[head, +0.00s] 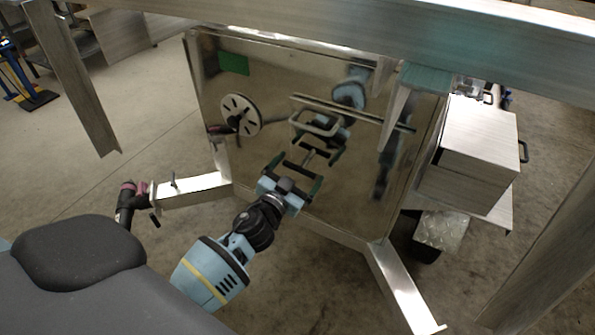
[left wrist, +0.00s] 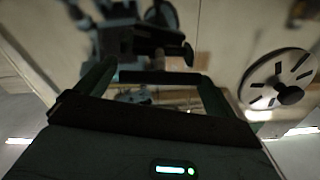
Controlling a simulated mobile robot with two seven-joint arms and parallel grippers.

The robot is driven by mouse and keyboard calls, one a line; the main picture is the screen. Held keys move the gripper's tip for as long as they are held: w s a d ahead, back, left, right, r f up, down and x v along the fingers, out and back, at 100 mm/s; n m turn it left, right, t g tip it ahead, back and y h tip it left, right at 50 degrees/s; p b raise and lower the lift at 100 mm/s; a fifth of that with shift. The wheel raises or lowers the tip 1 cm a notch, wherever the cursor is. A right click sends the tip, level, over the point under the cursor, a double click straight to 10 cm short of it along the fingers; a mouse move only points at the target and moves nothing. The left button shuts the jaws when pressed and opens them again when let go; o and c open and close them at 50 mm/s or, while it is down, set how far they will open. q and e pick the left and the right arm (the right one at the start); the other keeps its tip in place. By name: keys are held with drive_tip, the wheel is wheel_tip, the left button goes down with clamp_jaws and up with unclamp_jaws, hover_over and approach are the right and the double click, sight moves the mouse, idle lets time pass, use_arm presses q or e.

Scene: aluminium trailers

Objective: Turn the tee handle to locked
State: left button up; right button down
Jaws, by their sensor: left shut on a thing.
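My left gripper (head: 297,168) reaches up to a shiny metal panel (head: 270,85) under the trailer frame. Its two dark fingers are around a small dark tee handle (head: 308,158) close to the panel face. In the left wrist view, the gripper (left wrist: 155,92) has a dark bar (left wrist: 160,77), apparently the tee handle, across between its fingers. The handle's stem and base are mostly hidden, and its exact angle is hard to tell. The panel mirrors my gripper and arm. My right gripper is not in view.
A pale slotted disc with a dark knob (head: 240,115) is on the panel's left; it also shows in the left wrist view (left wrist: 280,80). A pale loop handle (head: 318,122) is just beyond my gripper. A metal box (head: 478,140) stands at right. Frame beams (head: 400,285) cross below.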

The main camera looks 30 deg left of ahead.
use_arm(q)
drive_tip(key=m, duration=1.3)
drive_tip(key=shift+f+m, duration=0.1)
drive_tip(key=shift+m, duration=1.7)
drive_tip(key=o, duration=0.6)
drive_tip(key=shift+s+d, duration=0.15)
drive_tip(key=shift+s, duration=1.8)
drive_tip(key=shift+s+d, duration=0.1)
drive_tip(key=shift+s, duration=1.85)
